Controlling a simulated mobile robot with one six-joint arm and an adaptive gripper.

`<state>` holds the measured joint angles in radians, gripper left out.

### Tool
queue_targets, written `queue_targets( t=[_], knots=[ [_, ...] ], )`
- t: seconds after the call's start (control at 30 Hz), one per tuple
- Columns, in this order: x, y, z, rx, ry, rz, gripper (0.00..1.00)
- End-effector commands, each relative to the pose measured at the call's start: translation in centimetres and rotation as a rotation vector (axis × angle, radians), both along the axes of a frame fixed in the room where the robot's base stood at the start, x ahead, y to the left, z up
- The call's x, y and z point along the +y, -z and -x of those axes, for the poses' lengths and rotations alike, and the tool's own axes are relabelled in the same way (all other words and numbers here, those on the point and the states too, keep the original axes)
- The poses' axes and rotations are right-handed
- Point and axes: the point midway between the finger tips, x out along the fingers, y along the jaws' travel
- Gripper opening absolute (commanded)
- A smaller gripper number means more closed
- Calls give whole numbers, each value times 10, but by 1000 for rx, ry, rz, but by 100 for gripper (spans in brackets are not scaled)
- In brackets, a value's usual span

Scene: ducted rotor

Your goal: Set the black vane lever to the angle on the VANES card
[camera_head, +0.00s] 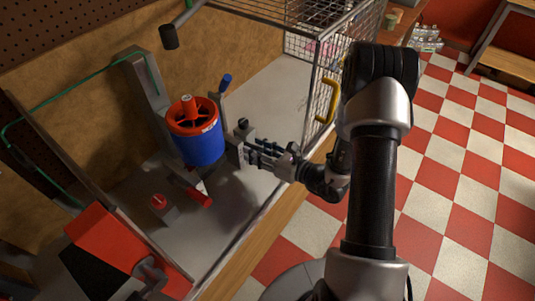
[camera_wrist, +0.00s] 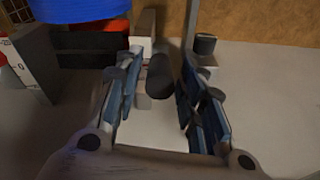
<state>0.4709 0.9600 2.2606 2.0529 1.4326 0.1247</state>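A black rounded lever handle (camera_wrist: 160,76), which looks like the vane lever, points toward the wrist camera from a pale mount below the blue rotor duct. My gripper (camera_wrist: 155,95) is open, with one finger on each side of this handle. A gap shows at the left finger; the right finger is very close, and I cannot tell if it touches. In the head view my gripper (camera_head: 252,155) is beside the blue duct (camera_head: 203,148), and the handle is hard to make out there. A scale plate (camera_wrist: 27,62) with a 0 mark shows at left. I cannot make out a VANES card.
A black knob (camera_wrist: 205,43) on a small block stands right of the fingers. A blue-tipped lever (camera_head: 225,83) stands behind the duct; a red-handled lever (camera_head: 199,196) and a red button (camera_head: 158,201) are in front. A wire cage (camera_head: 290,30) stands at the back.

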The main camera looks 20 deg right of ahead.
Motion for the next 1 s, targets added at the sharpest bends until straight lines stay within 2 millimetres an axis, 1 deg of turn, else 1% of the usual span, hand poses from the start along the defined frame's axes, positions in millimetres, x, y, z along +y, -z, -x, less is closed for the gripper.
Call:
queue_targets(
  t=[0.17,0.3,0.5,0.7,1.0],
  knots=[
    [-19,-5,22,2,9,-2,43],
    [-37,-11,48,1,10,-1,43],
    [-58,-17,77,1,6,-1,43],
    [-66,-20,90,1,3,0,43],
    [-67,-20,92,1,0,0,43]
  ],
)
